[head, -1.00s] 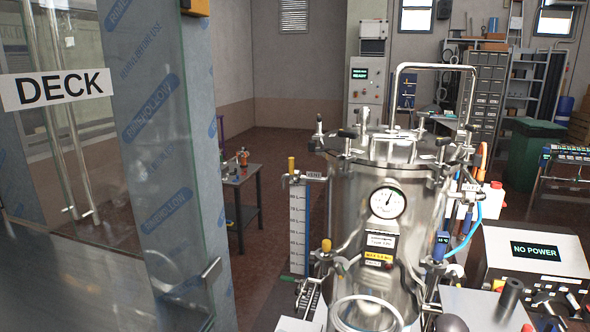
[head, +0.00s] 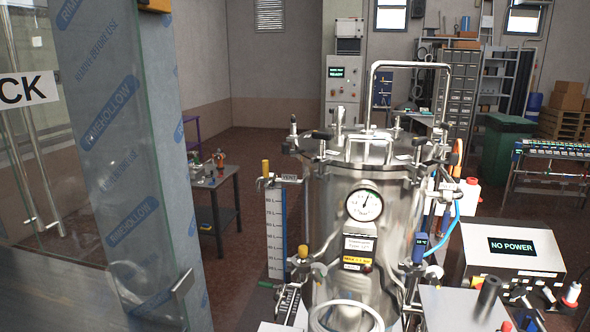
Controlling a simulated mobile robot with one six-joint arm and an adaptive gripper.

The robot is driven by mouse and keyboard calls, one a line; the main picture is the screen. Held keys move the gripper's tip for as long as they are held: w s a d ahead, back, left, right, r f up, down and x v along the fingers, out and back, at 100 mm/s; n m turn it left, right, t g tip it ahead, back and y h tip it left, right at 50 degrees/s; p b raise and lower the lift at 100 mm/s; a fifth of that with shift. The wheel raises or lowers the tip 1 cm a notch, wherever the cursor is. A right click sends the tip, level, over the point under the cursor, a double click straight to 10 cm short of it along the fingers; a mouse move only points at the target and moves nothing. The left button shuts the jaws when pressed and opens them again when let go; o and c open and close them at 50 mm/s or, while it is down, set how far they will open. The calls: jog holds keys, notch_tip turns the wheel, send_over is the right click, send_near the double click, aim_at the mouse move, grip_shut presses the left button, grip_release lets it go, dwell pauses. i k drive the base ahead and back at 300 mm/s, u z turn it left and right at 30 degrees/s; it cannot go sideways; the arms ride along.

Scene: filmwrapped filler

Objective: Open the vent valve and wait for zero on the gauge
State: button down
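A shiny steel pressure vessel (head: 330,225) with a clamped lid stands right of centre in the head view. Its round white gauge (head: 364,205) is on the front; the dark needle points up and slightly right, and the scale figures are too small to read. A valve with an upright yellow handle (head: 265,168) sits at the vessel's upper left, beside a small tag that seems to read VENT (head: 289,178). Another yellow-topped fitting (head: 303,252) is lower on the left. My gripper is not in view, so its distance from the valve cannot be told.
A glass door (head: 80,200) with a film-wrapped edge stands close on the left. A level scale (head: 275,235) hangs beside the vessel. A box reading NO POWER (head: 511,246) stands at right. A dark side table (head: 215,195) is behind. Open floor (head: 275,150) lies at the back.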

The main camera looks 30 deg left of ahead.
aim_at(267, 175)
jog(key=z, duration=0.55)
jog(key=k, duration=1.25)
jog(key=u, duration=1)
jog(key=i, duration=0.9)
